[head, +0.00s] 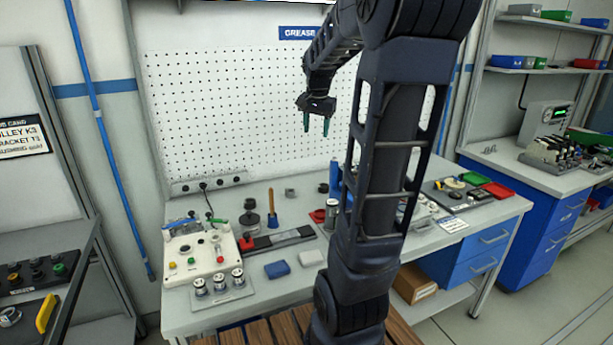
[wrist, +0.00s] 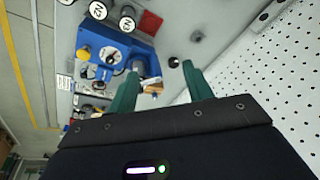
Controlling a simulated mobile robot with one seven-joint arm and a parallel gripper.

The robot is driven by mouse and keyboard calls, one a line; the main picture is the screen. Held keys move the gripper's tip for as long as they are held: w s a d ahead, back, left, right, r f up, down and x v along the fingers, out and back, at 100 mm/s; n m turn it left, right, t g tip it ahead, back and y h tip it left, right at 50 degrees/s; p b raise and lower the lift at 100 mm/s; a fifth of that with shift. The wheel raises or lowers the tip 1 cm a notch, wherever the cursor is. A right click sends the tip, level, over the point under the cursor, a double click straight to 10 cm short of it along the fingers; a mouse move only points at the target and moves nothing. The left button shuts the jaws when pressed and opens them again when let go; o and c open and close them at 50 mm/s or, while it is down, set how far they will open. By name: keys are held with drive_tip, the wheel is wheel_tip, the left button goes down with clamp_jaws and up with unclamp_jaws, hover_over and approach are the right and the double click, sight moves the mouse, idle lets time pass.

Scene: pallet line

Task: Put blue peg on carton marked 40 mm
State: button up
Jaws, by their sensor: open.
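My gripper (head: 316,124) hangs in the air in front of the pegboard, above the back of the workbench. Its two green fingers are apart with nothing between them, and they also show in the wrist view (wrist: 162,70). No blue peg can be made out for certain. A blue upright shape (head: 335,172) stands on the bench, partly hidden behind my arm. A brown cardboard carton (head: 413,285) sits on the shelf under the bench, and any marking on it is too small to read. No 40 mm mark is legible in either view.
The workbench (head: 262,299) holds a white control box (head: 198,253), a blue block (head: 277,269), a white block (head: 311,258) and a wooden-handled tool (head: 272,208). The pegboard (head: 240,110) rises behind. My arm blocks the bench's middle. A blue device (wrist: 112,45) shows in the wrist view.

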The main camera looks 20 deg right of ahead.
drive_tip(key=s+a+f+n, duration=0.1)
drive_tip(key=s+a+n, duration=0.2)
drive_tip(key=s, duration=0.4)
drive_tip(key=s+a+f+n+t, duration=0.1)
drive_tip(key=s+a+f+n, duration=0.1)
drive_tip(key=s+a, duration=0.3)
drive_tip(key=s+a+f+n+t, duration=0.1)
drive_tip(key=s+a+n, duration=0.3)
drive_tip(key=s, duration=0.6)
drive_tip(key=shift+a+f+y, duration=0.3)
drive_tip(key=shift+f+y, duration=0.1)
drive_tip(key=shift+f, duration=0.1)
